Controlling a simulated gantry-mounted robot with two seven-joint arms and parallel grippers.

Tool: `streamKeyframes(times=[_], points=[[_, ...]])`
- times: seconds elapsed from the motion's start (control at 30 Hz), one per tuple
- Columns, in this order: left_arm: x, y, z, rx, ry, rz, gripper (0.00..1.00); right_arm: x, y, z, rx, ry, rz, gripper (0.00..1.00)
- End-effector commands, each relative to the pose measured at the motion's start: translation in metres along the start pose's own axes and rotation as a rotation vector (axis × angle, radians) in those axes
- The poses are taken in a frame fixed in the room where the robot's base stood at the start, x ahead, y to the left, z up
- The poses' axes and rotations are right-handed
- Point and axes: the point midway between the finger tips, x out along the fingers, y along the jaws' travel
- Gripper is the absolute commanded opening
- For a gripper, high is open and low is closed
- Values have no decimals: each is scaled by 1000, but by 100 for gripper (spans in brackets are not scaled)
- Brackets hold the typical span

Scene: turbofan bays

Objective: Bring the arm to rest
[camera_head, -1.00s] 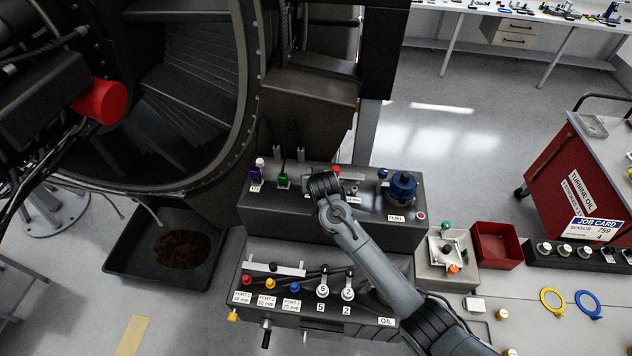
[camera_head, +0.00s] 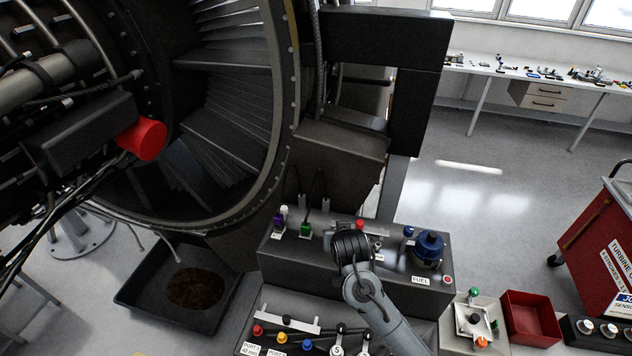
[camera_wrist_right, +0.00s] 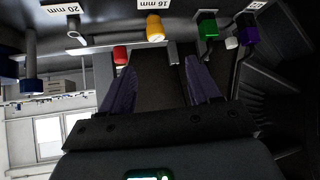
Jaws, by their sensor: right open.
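My right arm (camera_head: 384,318) comes in from the bottom right in the head view. Its gripper (camera_head: 352,245) is over the dark fuel box (camera_head: 395,283); the wrist hides its fingers in that view. In the right wrist view the two fingers (camera_wrist_right: 161,75) are spread apart, with nothing seen between them. Beyond them are a red knob (camera_wrist_right: 120,55), a yellow knob (camera_wrist_right: 155,28) and a green knob (camera_wrist_right: 207,27). I cannot tell whether the fingers touch the box. My left gripper is not in view.
A blue fuel fitting (camera_head: 429,248) stands right of the gripper. Behind is the open turbofan casing (camera_head: 283,120) with a red cylinder (camera_head: 142,139). The lower panel with levers (camera_head: 285,325), a red bin (camera_head: 530,316) and a red cart (camera_head: 600,240) are nearby.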

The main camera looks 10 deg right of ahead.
Motion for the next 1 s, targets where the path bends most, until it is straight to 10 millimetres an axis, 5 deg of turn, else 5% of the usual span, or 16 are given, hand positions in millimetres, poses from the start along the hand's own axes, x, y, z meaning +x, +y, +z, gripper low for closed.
streamKeyframes(times=[0.17, 0.37, 0.5, 0.7, 1.0], points=[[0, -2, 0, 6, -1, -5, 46, -2, 0, 23, -15, -31, -16, 62], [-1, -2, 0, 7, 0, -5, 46, -20, 9, 102, -72, -138, -72, 62], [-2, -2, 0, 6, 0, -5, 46, -52, 27, 174, -133, -236, -116, 62], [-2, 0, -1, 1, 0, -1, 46, -114, 61, 258, -225, -357, -151, 62], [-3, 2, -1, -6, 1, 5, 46, -188, 100, 317, -332, -463, -160, 62]])
